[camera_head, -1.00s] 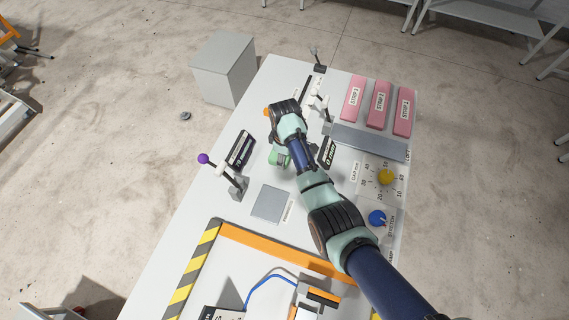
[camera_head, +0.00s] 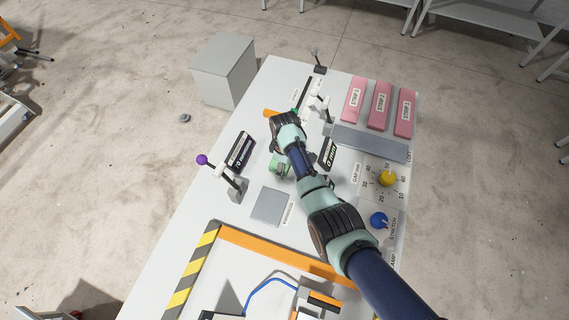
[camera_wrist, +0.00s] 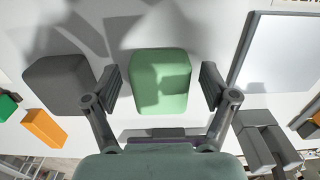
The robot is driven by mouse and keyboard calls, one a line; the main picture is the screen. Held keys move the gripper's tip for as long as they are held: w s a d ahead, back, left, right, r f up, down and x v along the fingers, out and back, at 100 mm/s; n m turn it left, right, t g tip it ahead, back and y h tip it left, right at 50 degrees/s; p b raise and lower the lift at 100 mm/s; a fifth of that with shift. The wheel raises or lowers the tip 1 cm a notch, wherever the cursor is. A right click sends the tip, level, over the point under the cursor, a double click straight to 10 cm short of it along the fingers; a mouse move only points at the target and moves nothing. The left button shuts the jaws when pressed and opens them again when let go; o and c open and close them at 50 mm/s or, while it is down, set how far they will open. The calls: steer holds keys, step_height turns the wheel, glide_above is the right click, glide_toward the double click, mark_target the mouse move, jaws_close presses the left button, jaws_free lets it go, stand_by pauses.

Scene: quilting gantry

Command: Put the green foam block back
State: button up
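The green foam block (camera_wrist: 160,80) lies on the pale table in the middle of the wrist view. My gripper (camera_wrist: 162,87) is open, with one finger on each side of the block and a gap visible at both sides. How far the fingertips are above the table is hard to tell. In the head view my gripper (camera_head: 280,165) hangs below my wrist over the table's middle, and I cannot make out the block there. A grey foam block (camera_wrist: 58,85) lies left of the green one in the wrist view, and an orange block (camera_wrist: 44,128) lies beyond it.
A flat grey square pad (camera_head: 270,206) lies near the gripper. A purple-knobbed lever (camera_head: 203,160), a white-jointed lever (camera_head: 320,100) and dark label signs (camera_head: 241,151) stand around. Pink strips (camera_head: 379,105), a yellow dial (camera_head: 387,178) and a blue dial (camera_head: 379,220) are at right.

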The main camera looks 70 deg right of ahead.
steer(key=shift+r, duration=0.1)
step_height(320, 180, up, 12)
steer(key=p, duration=0.2)
steer(key=shift+p, duration=0.3)
steer(key=shift+w+r, duration=0.1)
